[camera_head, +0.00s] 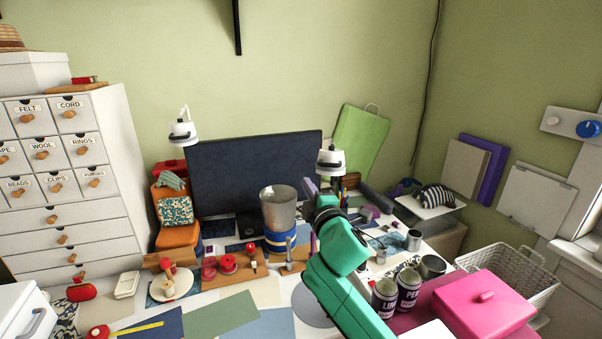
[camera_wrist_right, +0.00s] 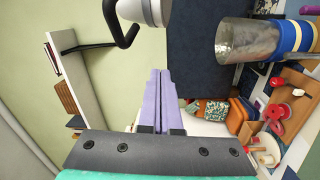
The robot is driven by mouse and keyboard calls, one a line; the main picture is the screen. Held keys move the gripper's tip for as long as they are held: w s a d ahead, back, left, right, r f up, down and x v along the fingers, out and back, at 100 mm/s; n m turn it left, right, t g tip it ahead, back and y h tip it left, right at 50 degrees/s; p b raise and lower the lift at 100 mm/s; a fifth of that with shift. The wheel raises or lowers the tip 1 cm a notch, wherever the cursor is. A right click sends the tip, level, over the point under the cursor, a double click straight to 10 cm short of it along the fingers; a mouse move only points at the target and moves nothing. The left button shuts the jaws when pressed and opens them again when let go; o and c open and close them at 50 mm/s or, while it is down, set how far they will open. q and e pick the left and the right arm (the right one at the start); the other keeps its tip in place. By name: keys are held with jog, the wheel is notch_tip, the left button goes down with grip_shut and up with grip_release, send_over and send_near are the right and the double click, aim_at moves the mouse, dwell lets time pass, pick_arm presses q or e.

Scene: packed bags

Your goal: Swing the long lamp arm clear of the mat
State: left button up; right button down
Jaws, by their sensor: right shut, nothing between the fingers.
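A white lamp head (camera_head: 331,161) with a dark band hangs in front of the right end of the dark blue panel. A second white lamp head (camera_head: 183,131) hangs near the panel's left end. The long lamp arm itself is hard to make out. My right gripper (camera_head: 311,187) has purple fingers and is just below and left of the nearer lamp head. In the right wrist view the fingers (camera_wrist_right: 159,72) are together and empty. A white lamp part (camera_wrist_right: 152,10) with a black curved bar is beyond the tips, apart from them. A green mat (camera_head: 222,316) lies flat at the front. My left gripper is not in view.
A metal can (camera_head: 278,207) on a blue-banded base stands left of my right arm. Paint tins (camera_head: 409,289) and a pink box (camera_head: 484,303) are to its right. A white drawer cabinet (camera_head: 62,180) stands at left. The space above the panel is clear.

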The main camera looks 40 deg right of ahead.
jog(key=p+x, duration=0.3)
jog(key=x, duration=0.6)
jog(key=s+d, duration=0.1)
jog(key=s+d+p, duration=0.1)
jog(key=s+d, duration=0.1)
jog(key=shift+f, duration=0.4)
jog(key=shift+w+a, duration=0.1)
jog(key=shift+w, duration=0.05)
